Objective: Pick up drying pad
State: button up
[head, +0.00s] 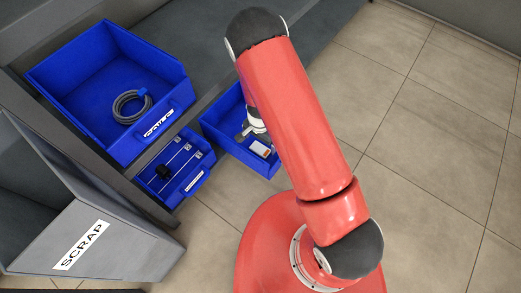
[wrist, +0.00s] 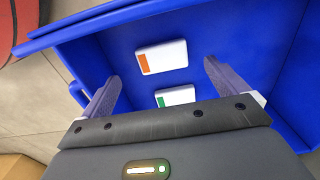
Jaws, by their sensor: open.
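Two small white packs lie in a blue bin (wrist: 235,40). One pack (wrist: 162,57) has an orange band at its left end, the other (wrist: 175,96) a green band. I cannot tell from their marks which one is the drying pad. My gripper (wrist: 160,70) is open and empty, its fingers spread on either side of the packs in the wrist view. The green-banded pack is partly hidden by my gripper's body. In the head view, a white pack (head: 260,148) shows in the blue bin (head: 216,127), with my gripper partly hidden behind my red arm.
A larger blue bin (head: 75,75) holds a coiled grey cable (head: 131,106). A lower blue bin (head: 193,185) holds thin rods and a black part. A grey box marked SCRAP (head: 105,235) stands at the lower left. The tiled floor (head: 430,130) at right is clear.

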aim_at(260, 149)
jog(key=f, duration=0.5)
jog(key=shift+w+f, duration=0.3)
jog(key=c, duration=1.1)
jog(key=shift+o, duration=0.2)
jog(key=shift+r, duration=0.1)
jog(key=shift+r, duration=0.1)
